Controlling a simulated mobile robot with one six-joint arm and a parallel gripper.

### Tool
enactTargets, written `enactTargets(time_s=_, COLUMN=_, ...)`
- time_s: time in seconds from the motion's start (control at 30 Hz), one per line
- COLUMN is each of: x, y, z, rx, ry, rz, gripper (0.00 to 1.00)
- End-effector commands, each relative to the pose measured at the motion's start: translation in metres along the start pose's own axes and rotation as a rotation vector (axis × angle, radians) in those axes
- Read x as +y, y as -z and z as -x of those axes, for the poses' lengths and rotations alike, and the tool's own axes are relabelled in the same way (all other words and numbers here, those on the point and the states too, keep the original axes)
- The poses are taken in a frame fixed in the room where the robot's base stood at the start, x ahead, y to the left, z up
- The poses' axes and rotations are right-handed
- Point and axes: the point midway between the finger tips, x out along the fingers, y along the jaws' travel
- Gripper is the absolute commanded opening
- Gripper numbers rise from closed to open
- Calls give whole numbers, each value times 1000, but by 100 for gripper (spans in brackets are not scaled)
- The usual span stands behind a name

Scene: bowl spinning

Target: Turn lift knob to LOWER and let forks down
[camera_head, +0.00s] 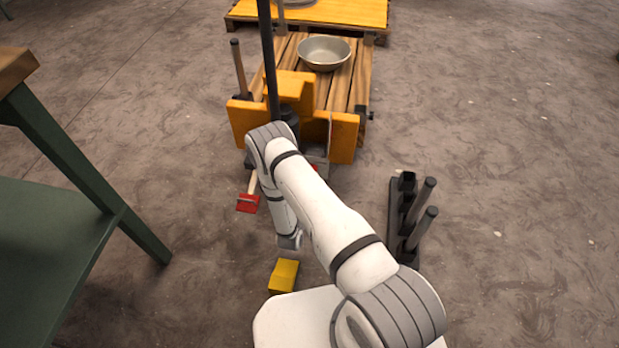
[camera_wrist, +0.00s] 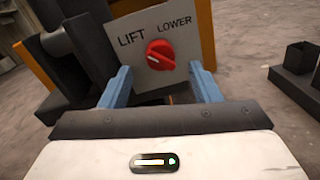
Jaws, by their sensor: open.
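The red lift knob (camera_wrist: 160,55) sits on a grey plate (camera_wrist: 203,37) lettered LIFT and LOWER in the wrist view. A pale mark shows on the knob's face, but I cannot tell exactly where it points. My gripper (camera_wrist: 161,85) is open, its two blue fingers apart below and to either side of the knob, with nothing between them. Whether they touch the plate is unclear. In the head view the orange lift truck (camera_head: 342,135) stands ahead, and my arm hides the gripper and knob. The forks are not clearly visible under the wooden slatted platform (camera_head: 357,87).
A metal bowl (camera_head: 324,52) rests on the platform. A dark mast (camera_head: 268,55) rises from the truck. A green table (camera_head: 60,150) stands left, a dark rack with posts (camera_head: 408,220) right. A yellow block (camera_head: 284,275) lies near my base. The floor farther right is clear.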

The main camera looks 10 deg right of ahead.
Motion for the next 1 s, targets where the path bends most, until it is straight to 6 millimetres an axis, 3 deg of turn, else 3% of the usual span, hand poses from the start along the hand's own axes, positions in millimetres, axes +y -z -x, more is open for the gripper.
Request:
enactTargets(time_s=0.23, x=0, y=1, z=-34, rx=-1, ry=1, rz=0, gripper=57)
enactTargets(time_s=0.6, x=0, y=-1, z=-40, rx=0, ry=0, rz=1, gripper=57)
enactTargets(time_s=1.0, x=1, y=0, z=-40, rx=0, ry=-1, rz=1, gripper=24)
